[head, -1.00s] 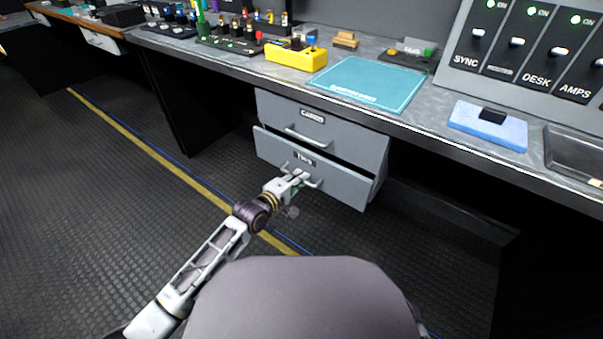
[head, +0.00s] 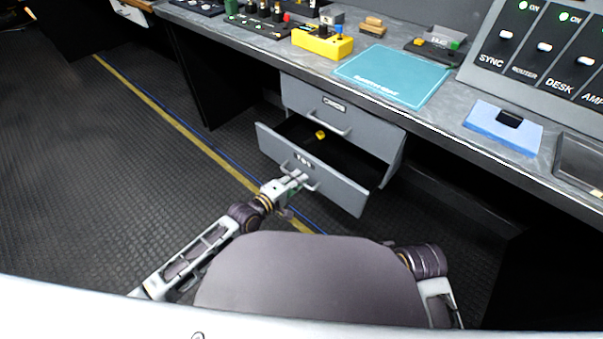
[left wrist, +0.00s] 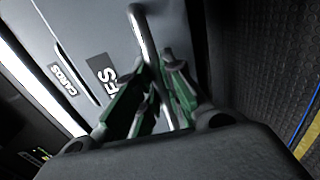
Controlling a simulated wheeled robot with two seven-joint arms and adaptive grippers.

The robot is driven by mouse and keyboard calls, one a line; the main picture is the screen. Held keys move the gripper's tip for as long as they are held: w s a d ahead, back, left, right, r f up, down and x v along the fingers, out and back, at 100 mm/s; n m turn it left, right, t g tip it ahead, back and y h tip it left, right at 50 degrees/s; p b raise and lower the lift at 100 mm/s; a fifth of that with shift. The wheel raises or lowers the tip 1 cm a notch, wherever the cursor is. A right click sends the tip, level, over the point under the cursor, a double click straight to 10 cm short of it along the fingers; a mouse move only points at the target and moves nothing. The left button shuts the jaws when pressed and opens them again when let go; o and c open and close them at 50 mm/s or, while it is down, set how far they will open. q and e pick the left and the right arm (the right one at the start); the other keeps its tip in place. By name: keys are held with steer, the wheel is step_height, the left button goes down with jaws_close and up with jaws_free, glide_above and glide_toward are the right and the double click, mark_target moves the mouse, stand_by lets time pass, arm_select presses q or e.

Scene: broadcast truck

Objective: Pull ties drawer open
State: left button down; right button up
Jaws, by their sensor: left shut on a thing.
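The ties drawer (head: 338,189) is the lower grey drawer under the desk. It stands partly open, and a small yellow thing (head: 320,134) shows inside it. My left gripper (head: 297,181) is at the drawer's front, shut on its handle (head: 312,186). The left wrist view shows the green-lined fingers (left wrist: 155,100) around the metal handle bar (left wrist: 143,35), beside the drawer's label (left wrist: 103,72). The upper drawer (head: 310,108) is shut. Part of my right arm shows at the lower right, but its gripper is not in view.
The desk above holds a teal mat (head: 392,76), a yellow box (head: 322,41), a blue pad (head: 503,127) and a switch panel (head: 545,50). The dark floor (head: 90,180) left of the drawer is clear.

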arm_select(q)
steer(key=f+p+v, duration=0.1)
steer(key=p+v, duration=0.2)
steer(key=v, duration=0.4)
steer(key=f+p+v, duration=0.2)
steer(key=p+v, duration=0.1)
steer(key=v, duration=0.4)
steer(key=shift+s+a, duration=0.25)
steer(key=shift+s, duration=0.2)
arm_select(e)
step_height(320, 180, down, 8)
steer(key=d+g, duration=0.1)
steer(key=shift+s+d+f+g+h, duration=0.2)
steer(key=shift+s+d+g+h, duration=0.1)
steer(key=shift+s+g+h, duration=0.1)
arm_select(q)
steer(key=c, duration=1.5)
jaws_free()
steer(key=shift+s+a, duration=0.1)
steer(key=v, duration=1.1)
steer(key=shift+s+a, duration=0.2)
steer(key=shift+s, duration=0.15)
steer(key=shift+r, duration=0.1)
